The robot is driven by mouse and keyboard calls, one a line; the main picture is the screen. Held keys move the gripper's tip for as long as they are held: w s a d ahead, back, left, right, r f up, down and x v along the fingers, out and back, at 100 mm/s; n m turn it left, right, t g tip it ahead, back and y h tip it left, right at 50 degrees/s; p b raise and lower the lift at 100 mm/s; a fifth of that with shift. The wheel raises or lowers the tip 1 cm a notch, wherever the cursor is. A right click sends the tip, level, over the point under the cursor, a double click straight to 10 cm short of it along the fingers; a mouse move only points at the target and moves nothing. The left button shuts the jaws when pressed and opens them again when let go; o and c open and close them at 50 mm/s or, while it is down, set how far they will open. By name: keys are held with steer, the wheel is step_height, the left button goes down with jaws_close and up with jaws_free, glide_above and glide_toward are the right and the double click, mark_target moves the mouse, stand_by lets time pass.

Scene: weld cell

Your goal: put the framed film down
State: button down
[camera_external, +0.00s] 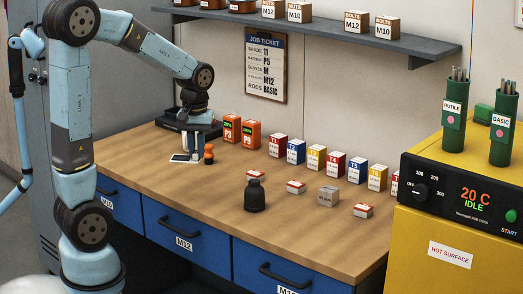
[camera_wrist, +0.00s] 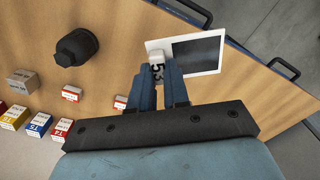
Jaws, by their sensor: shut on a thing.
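The framed film (camera_wrist: 200,53) is a dark rectangle in a white frame. In the wrist view it lies flat, close over the bench edge on the drawer side, with a white tab marked 53 (camera_wrist: 157,66) at its near-left side. My gripper (camera_wrist: 163,76) is shut at that tab and holds the film. In the external view the film (camera_external: 181,158) is low at the bench's left part, under my gripper (camera_external: 193,155), partly hidden by the fingers. I cannot tell whether it touches the bench top.
The wooden bench (camera_external: 150,145) has free room left and front of centre.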

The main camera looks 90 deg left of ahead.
steer(key=s+a+n, duration=0.2)
steer(key=s+a, duration=0.1)
steer(key=s, duration=0.4)
glide_above(210, 185)
steer(key=f, duration=0.9)
steer(key=shift+s+d+f, duration=0.15)
steer(key=shift+s+f, duration=0.05)
steer(key=shift+f, duration=0.1)
steer(key=shift+w+a+f, duration=0.2)
steer(key=shift+f, duration=1.65)
steer(key=shift+f, duration=0.1)
steer(key=c, duration=1.1)
jaws_free()
